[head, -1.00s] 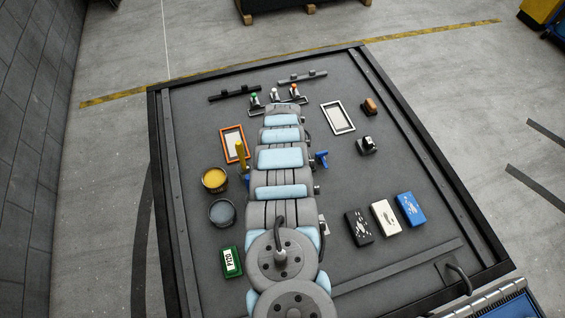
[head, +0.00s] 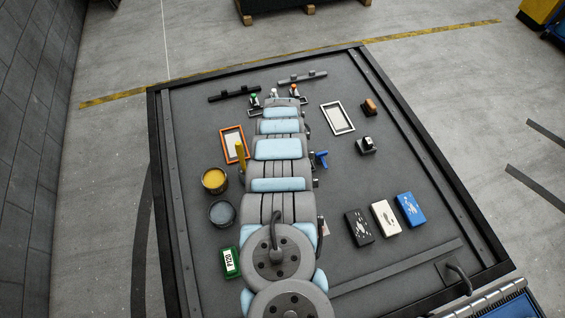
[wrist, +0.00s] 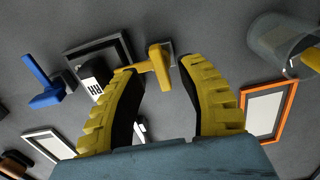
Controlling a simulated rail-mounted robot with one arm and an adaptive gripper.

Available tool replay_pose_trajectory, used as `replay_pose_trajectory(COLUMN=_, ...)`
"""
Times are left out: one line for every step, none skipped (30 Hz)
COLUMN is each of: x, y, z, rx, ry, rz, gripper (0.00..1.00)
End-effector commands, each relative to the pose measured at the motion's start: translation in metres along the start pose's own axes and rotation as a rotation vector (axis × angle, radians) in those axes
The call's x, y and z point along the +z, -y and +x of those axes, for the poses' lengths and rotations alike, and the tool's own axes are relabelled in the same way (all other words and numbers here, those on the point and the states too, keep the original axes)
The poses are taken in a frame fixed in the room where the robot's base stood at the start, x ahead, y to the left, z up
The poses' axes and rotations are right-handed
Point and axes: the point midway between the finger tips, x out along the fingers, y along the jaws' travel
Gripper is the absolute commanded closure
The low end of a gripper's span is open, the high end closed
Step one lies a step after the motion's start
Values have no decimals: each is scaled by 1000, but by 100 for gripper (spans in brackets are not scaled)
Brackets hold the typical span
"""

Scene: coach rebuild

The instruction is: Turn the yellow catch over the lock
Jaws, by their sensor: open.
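The yellow catch (wrist: 160,68) shows in the wrist view at top centre, on a small grey mount. Its short arm points left towards a dark block with a white label (wrist: 95,75) on a square black plate, perhaps the lock. I cannot tell whether the catch touches that block. My gripper (wrist: 157,66) is open, with one ribbed yellow finger on each side of the catch. Whether either finger touches it is unclear. In the head view my arm hides the catch and lock; only a yellow strip, probably one finger, shows at its left.
A blue catch (head: 319,158) stands right of my arm. An orange frame (head: 234,144), a yellow-filled tub (head: 214,180) and a grey tub (head: 221,212) lie to its left. A white frame (head: 338,118) and black, white and blue boxes (head: 410,209) lie right.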

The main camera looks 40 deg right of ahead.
Motion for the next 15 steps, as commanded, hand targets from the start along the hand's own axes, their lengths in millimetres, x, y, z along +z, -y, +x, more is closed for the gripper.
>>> replay_pose_trajectory(x=0, y=0, z=-5, rx=-1, ry=-1, rz=1, gripper=61)
replay_pose_trajectory(x=0, y=0, z=-7, rx=-1, ry=-1, rz=1, gripper=61)
replay_pose_trajectory(x=0, y=1, z=-9, rx=-3, ry=-1, rz=0, gripper=61)
replay_pose_trajectory(x=0, y=2, z=-12, rx=-4, ry=-1, rz=-1, gripper=61)
replay_pose_trajectory(x=0, y=3, z=-14, rx=-5, ry=-1, rz=-2, gripper=61)
replay_pose_trajectory(x=0, y=3, z=-18, rx=-4, ry=-3, rz=-3, gripper=61)
replay_pose_trajectory(x=-1, y=2, z=-21, rx=-3, ry=-4, rz=-2, gripper=61)
replay_pose_trajectory(x=-1, y=2, z=-24, rx=-2, ry=-4, rz=-1, gripper=61)
replay_pose_trajectory(x=-1, y=1, z=-27, rx=-2, ry=-4, rz=0, gripper=61)
replay_pose_trajectory(x=-1, y=1, z=-30, rx=-2, ry=-3, rz=0, gripper=61)
replay_pose_trajectory(x=0, y=0, z=-32, rx=-2, ry=-3, rz=0, gripper=61)
replay_pose_trajectory(x=0, y=1, z=-36, rx=-2, ry=-2, rz=0, gripper=61)
replay_pose_trajectory(x=0, y=1, z=-39, rx=-3, ry=-2, rz=0, gripper=61)
replay_pose_trajectory(x=0, y=2, z=-42, rx=-5, ry=-1, rz=-1, gripper=61)
replay_pose_trajectory(x=0, y=3, z=-45, rx=-6, ry=-1, rz=-2, gripper=61)
